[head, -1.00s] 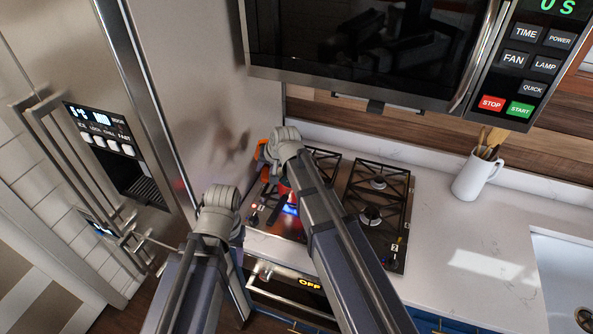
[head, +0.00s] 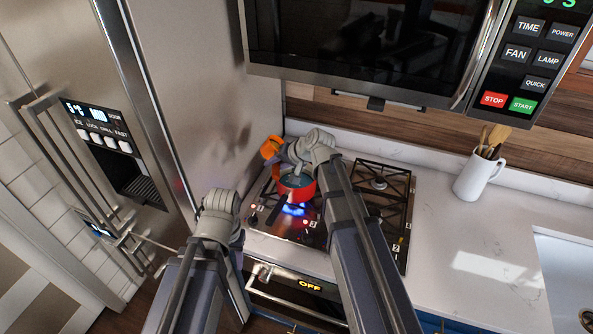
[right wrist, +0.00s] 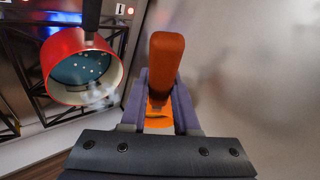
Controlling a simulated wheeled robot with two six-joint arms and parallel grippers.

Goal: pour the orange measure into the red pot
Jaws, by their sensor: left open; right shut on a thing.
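The red pot (head: 295,188) stands on the left side of the stove over a blue flame. It also shows in the right wrist view (right wrist: 58,68), with dark bluish, bubbling contents and steam. My right gripper (right wrist: 162,98) is shut on the orange measure (right wrist: 164,68). In the head view the orange measure (head: 270,148) is just behind and left of the pot, apart from it in the picture. Its bowl and contents are mostly hidden. My left gripper (head: 222,202) is open and empty, in front of the fridge side, left of the pot; its fingertips are hard to see.
The microwave (head: 370,45) hangs above the stove (head: 385,190). The steel fridge (head: 205,90) wall stands close on the left. A white utensil jug (head: 474,178) is on the right counter, with clear counter (head: 450,245) in front and a sink at the far right.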

